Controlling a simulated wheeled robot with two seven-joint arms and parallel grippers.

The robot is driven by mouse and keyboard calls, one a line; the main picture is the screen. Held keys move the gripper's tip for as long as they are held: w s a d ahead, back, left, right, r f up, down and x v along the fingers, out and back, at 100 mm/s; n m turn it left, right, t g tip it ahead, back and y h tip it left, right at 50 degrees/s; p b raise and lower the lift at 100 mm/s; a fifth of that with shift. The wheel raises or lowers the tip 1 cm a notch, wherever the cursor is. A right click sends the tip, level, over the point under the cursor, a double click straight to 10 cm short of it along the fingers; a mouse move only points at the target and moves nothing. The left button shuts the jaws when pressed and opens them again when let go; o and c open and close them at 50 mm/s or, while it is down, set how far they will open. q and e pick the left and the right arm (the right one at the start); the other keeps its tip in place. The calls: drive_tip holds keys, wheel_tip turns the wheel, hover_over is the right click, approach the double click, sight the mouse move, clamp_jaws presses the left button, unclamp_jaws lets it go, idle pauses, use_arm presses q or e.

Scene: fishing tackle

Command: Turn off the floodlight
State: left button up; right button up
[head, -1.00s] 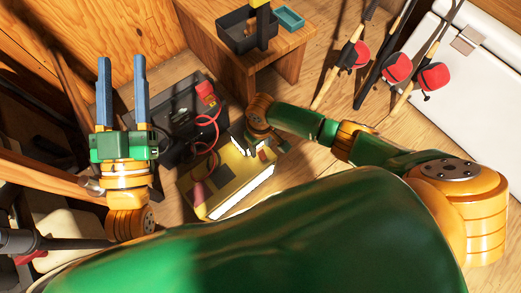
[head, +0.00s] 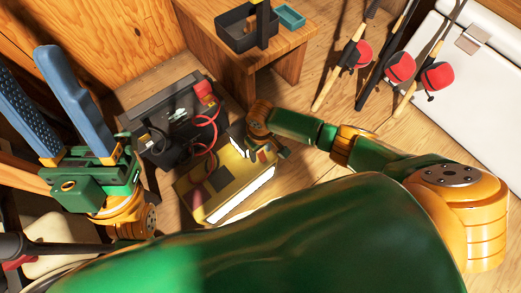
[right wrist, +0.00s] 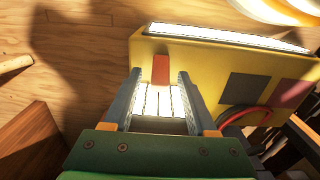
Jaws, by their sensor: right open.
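The floodlight is a yellow box (head: 222,185) on the floor at the centre of the head view. Its long white panel glows along one edge, so it is lit. In the right wrist view the yellow box (right wrist: 205,65) shows a red tab or switch (right wrist: 161,69) between my fingertips, with a bright panel below it. My right gripper (head: 268,152) is at the floodlight's far right end in the head view; its fingers (right wrist: 160,78) are apart either side of the red part. Contact cannot be told. My left gripper (head: 27,58) is open and empty, raised at the left.
A black battery box (head: 165,110) with a red cable (head: 214,128) stands behind the floodlight. A wooden stool (head: 275,50) holds a dark tray (head: 236,38) and a teal tray (head: 291,16). Rods with red reels (head: 400,66) and a white chest (head: 490,90) are at right.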

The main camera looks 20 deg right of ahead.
clamp_jaws()
